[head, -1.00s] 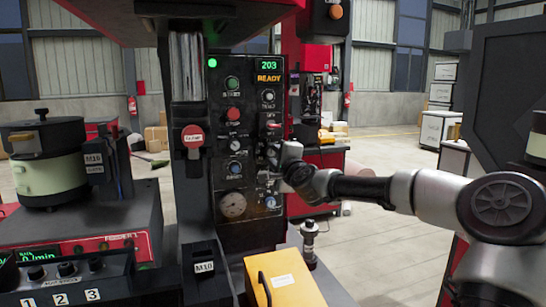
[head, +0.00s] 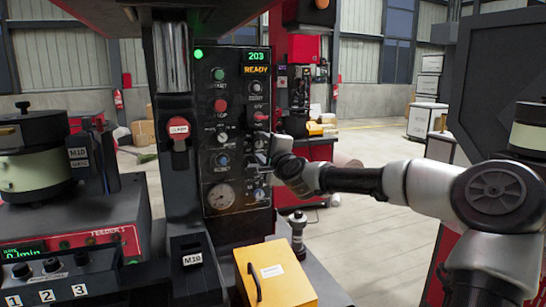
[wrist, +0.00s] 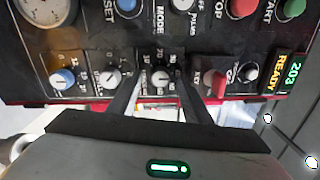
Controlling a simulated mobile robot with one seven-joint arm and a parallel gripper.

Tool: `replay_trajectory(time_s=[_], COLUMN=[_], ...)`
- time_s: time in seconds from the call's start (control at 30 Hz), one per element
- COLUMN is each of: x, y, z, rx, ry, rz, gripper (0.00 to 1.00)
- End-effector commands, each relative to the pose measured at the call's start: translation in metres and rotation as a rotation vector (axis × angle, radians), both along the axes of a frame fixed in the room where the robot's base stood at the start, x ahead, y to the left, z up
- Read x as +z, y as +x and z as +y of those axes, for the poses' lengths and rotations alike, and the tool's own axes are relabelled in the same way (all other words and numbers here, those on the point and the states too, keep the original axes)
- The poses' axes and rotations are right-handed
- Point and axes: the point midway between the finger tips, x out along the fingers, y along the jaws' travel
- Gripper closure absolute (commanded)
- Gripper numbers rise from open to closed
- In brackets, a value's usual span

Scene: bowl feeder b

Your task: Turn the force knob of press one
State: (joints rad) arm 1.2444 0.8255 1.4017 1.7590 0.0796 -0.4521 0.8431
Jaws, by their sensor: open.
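The press's black control panel (head: 222,130) stands upright at the middle of the head view, with a lit READY display (head: 257,70). In the wrist view the panel is turned sideways, with a row of controls along its lower part. My gripper (wrist: 160,97) is open there, its two dark fingers on either side of a white-marked knob (wrist: 160,78). Whether they touch it I cannot tell, and its name is not legible. In the head view my gripper (head: 264,152) is at the panel's right side, hiding part of the right-hand control column.
In the wrist view, a white knob (wrist: 112,77) and blue knob (wrist: 63,78) lie left of the fingers; a red switch (wrist: 217,80) is close on the right. An orange box (head: 275,275) stands below the panel. A feeder (head: 75,225) is at left.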

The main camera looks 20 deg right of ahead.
Motion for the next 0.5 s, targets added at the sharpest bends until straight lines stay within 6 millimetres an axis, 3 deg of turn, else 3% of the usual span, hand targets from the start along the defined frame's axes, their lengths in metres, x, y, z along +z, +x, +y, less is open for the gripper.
replay_trajectory(time_s=[0.5], x=[-0.003], y=[-0.118], z=[-0.001], rx=[-0.003], ry=[0.000], rz=[0.001], gripper=[0.55])
